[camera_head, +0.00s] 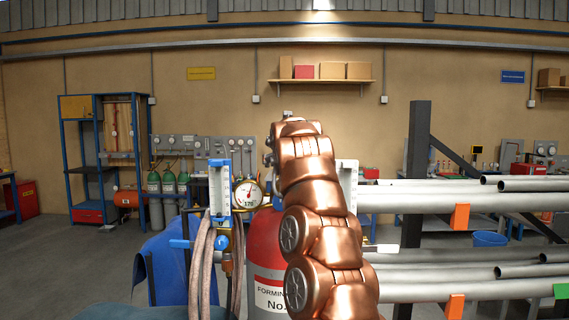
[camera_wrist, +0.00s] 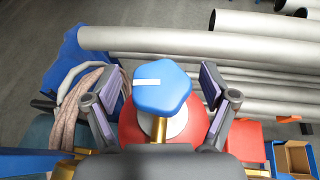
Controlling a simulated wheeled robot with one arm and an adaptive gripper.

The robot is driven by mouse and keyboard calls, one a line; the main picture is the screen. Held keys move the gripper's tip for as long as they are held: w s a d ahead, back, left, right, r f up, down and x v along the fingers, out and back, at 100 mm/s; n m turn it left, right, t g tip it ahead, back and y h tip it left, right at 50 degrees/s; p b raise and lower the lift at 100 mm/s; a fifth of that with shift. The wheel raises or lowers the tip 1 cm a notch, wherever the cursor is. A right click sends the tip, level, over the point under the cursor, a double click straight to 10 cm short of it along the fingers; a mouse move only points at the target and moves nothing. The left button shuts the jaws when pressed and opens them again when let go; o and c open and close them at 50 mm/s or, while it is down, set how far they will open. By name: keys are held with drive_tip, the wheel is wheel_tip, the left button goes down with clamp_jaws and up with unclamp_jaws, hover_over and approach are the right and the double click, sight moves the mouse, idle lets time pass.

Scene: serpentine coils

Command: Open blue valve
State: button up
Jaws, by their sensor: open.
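The blue valve (camera_wrist: 163,88) is a rounded knob with a white mark on its face. In the wrist view it sits near the middle, above a brass stem and the red cylinder (camera_wrist: 130,133). My gripper (camera_wrist: 164,86) is open, with one finger on each side of the knob and a visible gap to both. The red cylinder also shows in the head view (camera_head: 263,245), with a gauge (camera_head: 248,194) at its upper left.
Long grey pipes (camera_head: 470,203) lie on a rack to the right, by a dark post (camera_head: 414,180). Coiled hoses (camera_head: 201,265) and a blue cloth (camera_head: 165,265) are at the left of the cylinder. An open box (camera_wrist: 293,158) is at the lower right of the wrist view.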

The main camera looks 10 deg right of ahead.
drive_tip(key=shift+s+r, duration=0.1)
drive_tip(key=shift+s, duration=0.05)
drive_tip(key=shift+v, duration=5.1)
drive_tip(key=shift+s+a+r, duration=0.2)
drive_tip(key=shift+s, duration=0.5)
